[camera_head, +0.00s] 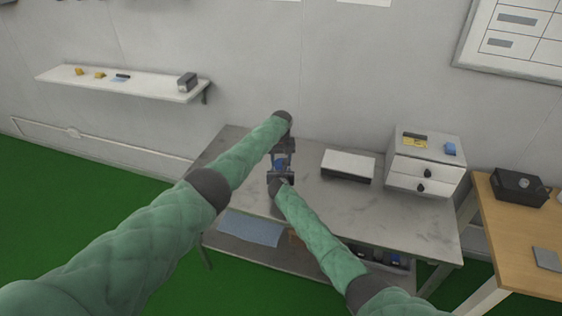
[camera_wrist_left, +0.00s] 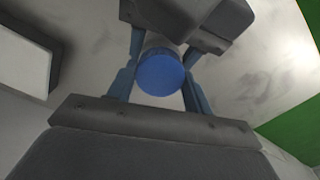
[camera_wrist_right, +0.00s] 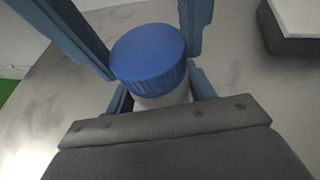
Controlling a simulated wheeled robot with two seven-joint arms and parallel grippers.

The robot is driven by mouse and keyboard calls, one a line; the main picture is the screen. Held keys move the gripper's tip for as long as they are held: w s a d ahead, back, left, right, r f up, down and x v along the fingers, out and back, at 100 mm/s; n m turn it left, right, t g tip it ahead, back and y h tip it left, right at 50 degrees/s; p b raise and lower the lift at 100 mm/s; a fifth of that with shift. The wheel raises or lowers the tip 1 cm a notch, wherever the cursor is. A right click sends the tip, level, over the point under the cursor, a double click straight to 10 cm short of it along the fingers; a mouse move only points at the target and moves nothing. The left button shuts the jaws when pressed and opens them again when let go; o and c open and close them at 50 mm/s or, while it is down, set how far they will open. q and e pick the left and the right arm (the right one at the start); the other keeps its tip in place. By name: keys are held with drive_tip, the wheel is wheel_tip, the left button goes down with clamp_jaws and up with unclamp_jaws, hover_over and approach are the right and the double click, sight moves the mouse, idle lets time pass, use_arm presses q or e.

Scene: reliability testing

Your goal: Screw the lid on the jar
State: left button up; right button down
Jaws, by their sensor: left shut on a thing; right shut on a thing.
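The blue lid (camera_wrist_right: 148,52) sits on top of the pale jar (camera_wrist_right: 163,98), whose upper part shows below it in the right wrist view. The lid's round top (camera_wrist_left: 160,72) faces the left wrist camera. My left gripper (camera_head: 283,152) comes from the far side, and its fingers are shut on the lid from both sides. My right gripper (camera_head: 280,172) comes from the near side, with its fingers shut on the jar under the lid. Whether the lid's thread is engaged cannot be told. The jar's lower part is hidden.
The grey workbench (camera_head: 405,215) is below the grippers. A white-topped box (camera_head: 348,165) and a small drawer cabinet (camera_head: 425,165) stand to the right. A wooden table (camera_head: 510,235) is further right, and a wall shelf (camera_head: 130,88) is at left.

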use_arm(q)
drive_tip(key=m, duration=0.5)
drive_tip(key=shift+m, duration=0.3)
drive_tip(key=m, duration=0.4)
drive_tip(key=shift+a+m, duration=0.1)
drive_tip(key=shift+m, duration=0.3)
drive_tip(key=o, duration=1.1)
drive_tip(key=shift+r, duration=2.25)
drive_tip(key=shift+c, duration=0.5)
